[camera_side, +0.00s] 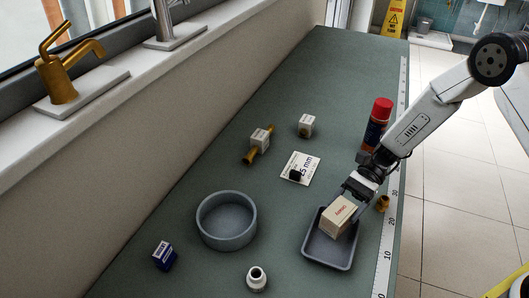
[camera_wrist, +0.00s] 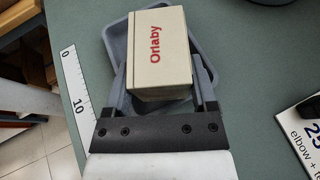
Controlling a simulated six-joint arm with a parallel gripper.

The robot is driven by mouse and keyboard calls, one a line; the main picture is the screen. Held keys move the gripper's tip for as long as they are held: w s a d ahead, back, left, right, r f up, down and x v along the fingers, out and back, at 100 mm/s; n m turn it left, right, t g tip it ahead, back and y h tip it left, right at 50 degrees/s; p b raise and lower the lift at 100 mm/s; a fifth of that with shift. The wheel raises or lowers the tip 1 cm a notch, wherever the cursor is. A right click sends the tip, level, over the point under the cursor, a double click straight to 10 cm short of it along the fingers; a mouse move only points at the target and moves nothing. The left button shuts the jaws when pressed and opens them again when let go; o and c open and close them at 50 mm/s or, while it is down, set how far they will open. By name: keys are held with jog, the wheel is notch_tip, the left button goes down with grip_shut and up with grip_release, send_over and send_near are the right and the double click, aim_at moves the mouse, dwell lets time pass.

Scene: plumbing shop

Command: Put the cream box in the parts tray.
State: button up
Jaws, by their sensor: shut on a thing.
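The cream box (camera_side: 339,215) with red lettering is held between the fingers of my gripper (camera_side: 352,204). In the side view it is over the grey parts tray (camera_side: 310,249), inside its outline near the upper end. In the wrist view the cream box (camera_wrist: 158,52) reads "Orlaby" and sits between the two fingers of my gripper (camera_wrist: 158,85). The parts tray (camera_wrist: 113,40) shows behind and around it. I cannot tell whether the box touches the tray floor, which is partly hidden by the box.
A round grey bowl (camera_side: 226,219) stands left of the tray. A white fitting (camera_side: 256,279), blue box (camera_side: 164,255), brass piece (camera_side: 382,203), label card (camera_side: 300,168) and red-capped can (camera_side: 377,123) are nearby. A ruler strip (camera_side: 390,225) runs along the right bench edge.

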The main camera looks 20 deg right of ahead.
jog(key=o, duration=1.3)
jog(key=shift+f, duration=0.1)
jog(key=shift+o, duration=0.2)
jog(key=shift+d+r, duration=0.1)
jog(key=shift+r, duration=0.1)
jog(key=v, duration=1.2)
